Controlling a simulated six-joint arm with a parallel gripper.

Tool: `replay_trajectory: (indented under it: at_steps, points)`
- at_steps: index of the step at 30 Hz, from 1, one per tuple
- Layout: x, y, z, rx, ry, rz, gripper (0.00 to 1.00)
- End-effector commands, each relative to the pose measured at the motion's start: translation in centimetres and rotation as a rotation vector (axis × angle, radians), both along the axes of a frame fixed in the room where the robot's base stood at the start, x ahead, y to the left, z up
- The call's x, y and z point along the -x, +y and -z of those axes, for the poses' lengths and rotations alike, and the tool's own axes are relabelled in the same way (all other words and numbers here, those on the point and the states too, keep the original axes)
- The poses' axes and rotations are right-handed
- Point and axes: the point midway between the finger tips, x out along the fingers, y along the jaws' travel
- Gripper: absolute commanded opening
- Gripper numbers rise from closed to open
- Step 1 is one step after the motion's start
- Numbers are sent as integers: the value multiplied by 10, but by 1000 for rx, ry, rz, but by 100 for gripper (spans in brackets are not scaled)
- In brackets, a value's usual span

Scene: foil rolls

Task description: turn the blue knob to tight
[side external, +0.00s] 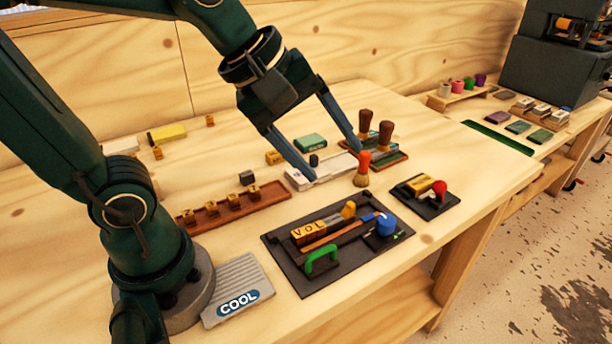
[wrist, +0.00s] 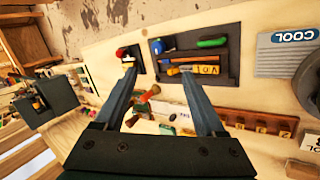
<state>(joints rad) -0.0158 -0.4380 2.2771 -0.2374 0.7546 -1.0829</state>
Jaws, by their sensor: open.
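The blue knob (side external: 385,224) sits on a small dark base at the right end of a black tray (side external: 292,276). It also shows in the wrist view (wrist: 158,46), near the tray's left end. Marks around the knob are too small to read, so its setting cannot be told. My gripper (side external: 336,166) is open and empty. It hangs above the table, behind the tray in the side view and apart from the knob. In the wrist view its fingers (wrist: 157,68) are spread wide, with the tray beyond them.
The tray also holds a green handle (side external: 321,261), VOL letter blocks (side external: 309,232) and an orange strip. A red-knobbed device (side external: 439,188) stands to the right. A red-handled brush (side external: 363,170) and brown-handled stamps (side external: 385,135) stand near my fingers. A COOL plate (side external: 238,291) lies left.

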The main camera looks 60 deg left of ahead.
Motion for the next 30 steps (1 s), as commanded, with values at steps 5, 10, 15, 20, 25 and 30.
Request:
replay_trajectory:
  at_steps: [5,10,15,20,25,30]
  points:
    - [-45,-6,12,296,136,-392,72]
    - [-82,-7,38,495,266,-709,72]
    - [-105,-6,74,584,383,-910,72]
    - [-109,-4,103,573,457,-956,72]
    - [-106,-4,119,558,493,-968,72]
    - [-110,-9,137,555,495,-968,72]
